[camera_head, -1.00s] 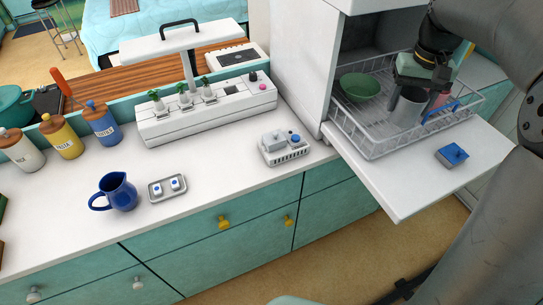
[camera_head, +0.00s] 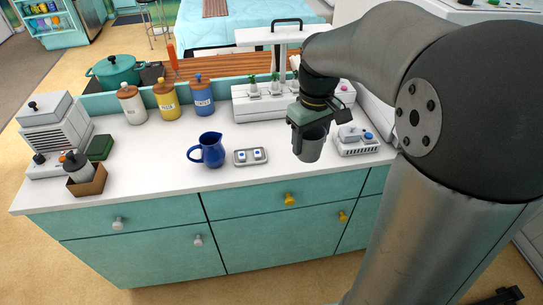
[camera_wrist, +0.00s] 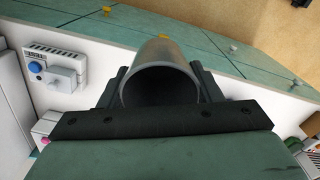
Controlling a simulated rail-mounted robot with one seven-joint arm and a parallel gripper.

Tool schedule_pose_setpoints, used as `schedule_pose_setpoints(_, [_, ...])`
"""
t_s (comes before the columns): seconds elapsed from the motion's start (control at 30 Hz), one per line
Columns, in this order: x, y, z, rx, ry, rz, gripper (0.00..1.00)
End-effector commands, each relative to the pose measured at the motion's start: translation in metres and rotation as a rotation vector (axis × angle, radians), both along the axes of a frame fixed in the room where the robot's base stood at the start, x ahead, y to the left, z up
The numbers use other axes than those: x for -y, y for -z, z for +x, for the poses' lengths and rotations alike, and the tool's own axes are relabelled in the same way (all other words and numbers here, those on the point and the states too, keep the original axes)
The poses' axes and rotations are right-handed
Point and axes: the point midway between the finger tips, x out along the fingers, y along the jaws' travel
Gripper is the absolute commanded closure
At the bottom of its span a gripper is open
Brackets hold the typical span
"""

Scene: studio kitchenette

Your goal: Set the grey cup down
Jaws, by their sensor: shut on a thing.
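The grey cup (camera_head: 309,146) is held in my gripper (camera_head: 309,122) over the right part of the white counter, near its front edge. In the wrist view the cup (camera_wrist: 160,52) sits between the two dark fingers of my gripper (camera_wrist: 160,92), its open mouth facing the camera. The gripper is shut on the cup. The cup looks upright and above the counter; its exact height is hard to tell.
The white counter (camera_head: 150,165) has bare room left of the blue jug (camera_head: 208,150). A small tray with two shakers (camera_head: 250,156) is left of the cup. A white device with a blue knob (camera_head: 356,140) is on its right. A planter (camera_head: 252,104) stands behind.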

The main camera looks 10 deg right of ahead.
Motion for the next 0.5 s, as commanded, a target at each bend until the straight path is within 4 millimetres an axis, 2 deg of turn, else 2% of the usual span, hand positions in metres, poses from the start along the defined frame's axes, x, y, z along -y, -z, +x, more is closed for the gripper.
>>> schedule_pose_setpoints(0.07, [-0.001,0.006,0.005,-0.001,-0.019,0.002,0.69])
schedule_pose_setpoints(0.13, [-0.004,0.013,0.018,-0.003,-0.022,0.002,0.69])
schedule_pose_setpoints(0.37, [-0.016,0.037,0.075,-0.004,-0.021,0.002,0.69])
schedule_pose_setpoints(0.5, [-0.021,0.064,0.1,-0.005,-0.02,0.001,0.69])
